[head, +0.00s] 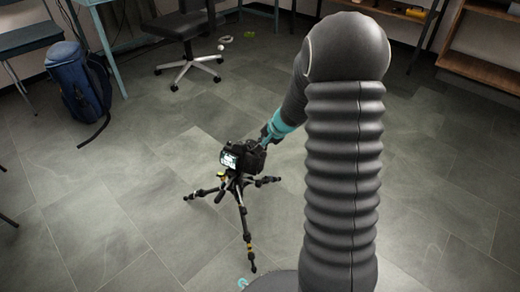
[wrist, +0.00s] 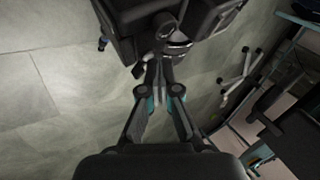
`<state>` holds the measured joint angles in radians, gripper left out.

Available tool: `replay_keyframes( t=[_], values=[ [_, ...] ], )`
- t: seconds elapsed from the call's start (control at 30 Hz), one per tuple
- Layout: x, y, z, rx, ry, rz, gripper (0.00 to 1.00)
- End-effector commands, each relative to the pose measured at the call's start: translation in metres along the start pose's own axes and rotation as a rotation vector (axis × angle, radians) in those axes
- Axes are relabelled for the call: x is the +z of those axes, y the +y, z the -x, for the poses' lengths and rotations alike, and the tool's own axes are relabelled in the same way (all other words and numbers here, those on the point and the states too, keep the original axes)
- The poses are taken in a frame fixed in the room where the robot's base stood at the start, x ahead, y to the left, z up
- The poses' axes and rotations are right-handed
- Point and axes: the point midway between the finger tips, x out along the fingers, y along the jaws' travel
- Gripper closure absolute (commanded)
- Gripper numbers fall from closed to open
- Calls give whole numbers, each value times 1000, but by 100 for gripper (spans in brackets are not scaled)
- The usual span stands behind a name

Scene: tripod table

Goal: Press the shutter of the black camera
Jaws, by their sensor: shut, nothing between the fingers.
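The black camera (head: 243,155) sits on a small black tripod (head: 240,205) standing on the floor. Its lit rear screen (head: 229,159) faces my body. In the wrist view the camera (wrist: 130,22) fills the top, with a silver ringed round part (wrist: 176,42) near its lower edge. My gripper (wrist: 161,65) is shut and empty. Its fingertips are right at the camera beside that round part; I cannot tell whether they touch it. In the head view my gripper (head: 265,138) is at the camera's upper right side, its tips partly hidden. I cannot make out the shutter button clearly.
A blue backpack (head: 78,88) leans near a desk at the left. A wheeled office chair (head: 185,45) stands at the back. A wooden shelf (head: 480,70) is at the upper right. The tiled floor around the tripod is mostly clear.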

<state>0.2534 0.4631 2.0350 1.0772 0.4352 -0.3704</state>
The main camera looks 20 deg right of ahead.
Motion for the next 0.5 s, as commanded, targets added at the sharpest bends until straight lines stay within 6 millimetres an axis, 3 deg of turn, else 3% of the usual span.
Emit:
replay_keyframes(
  t=[0.5],
  values=[
    [-5,-6,8,0,-1,0,100]
  ],
)
